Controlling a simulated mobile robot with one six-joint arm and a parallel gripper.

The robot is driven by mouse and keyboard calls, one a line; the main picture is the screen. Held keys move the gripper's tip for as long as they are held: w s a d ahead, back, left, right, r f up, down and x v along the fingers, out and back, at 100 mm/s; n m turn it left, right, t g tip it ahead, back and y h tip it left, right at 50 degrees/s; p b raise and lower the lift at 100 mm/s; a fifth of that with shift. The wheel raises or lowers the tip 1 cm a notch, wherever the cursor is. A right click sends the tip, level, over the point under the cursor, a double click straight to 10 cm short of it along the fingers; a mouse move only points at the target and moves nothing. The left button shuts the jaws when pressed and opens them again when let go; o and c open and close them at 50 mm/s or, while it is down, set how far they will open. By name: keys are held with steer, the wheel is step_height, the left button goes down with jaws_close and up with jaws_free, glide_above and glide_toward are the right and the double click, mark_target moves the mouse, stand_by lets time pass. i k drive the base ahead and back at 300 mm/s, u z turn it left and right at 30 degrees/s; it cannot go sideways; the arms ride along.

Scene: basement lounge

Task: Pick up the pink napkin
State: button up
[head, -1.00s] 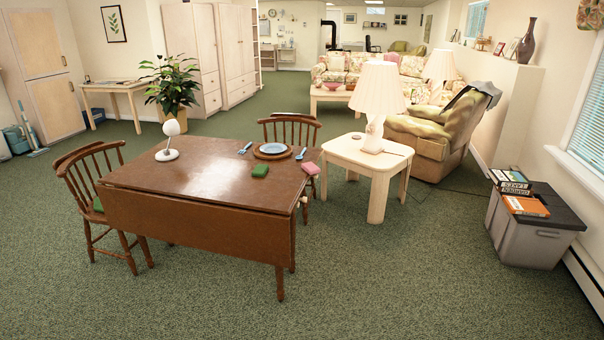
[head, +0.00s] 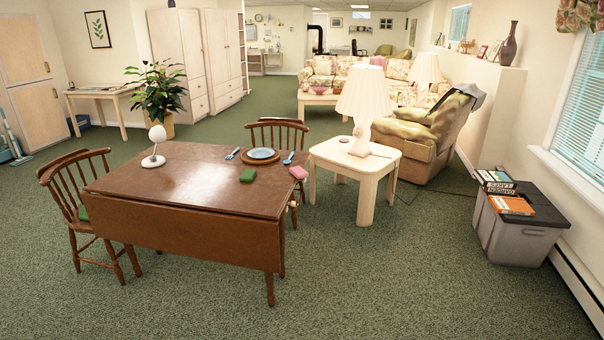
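The pink napkin (head: 299,172) lies folded near the right edge of the brown drop-leaf table (head: 185,198). It is next to a blue utensil (head: 288,158) and to the right of a blue plate (head: 261,154). A green folded napkin (head: 223,188) lies nearer the front of the tabletop. My gripper is not in the head view.
A white side table (head: 331,152) with a lamp stands close to the table's right side. Wooden chairs (head: 72,200) stand at the table's left and back (head: 277,131). A grey bin (head: 516,236) is at the right wall. Carpet in front is clear.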

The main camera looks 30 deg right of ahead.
mark_target(297, 171)
steer(key=z, duration=0.05)
steer(key=i, duration=0.85)
steer(key=u, duration=0.05)
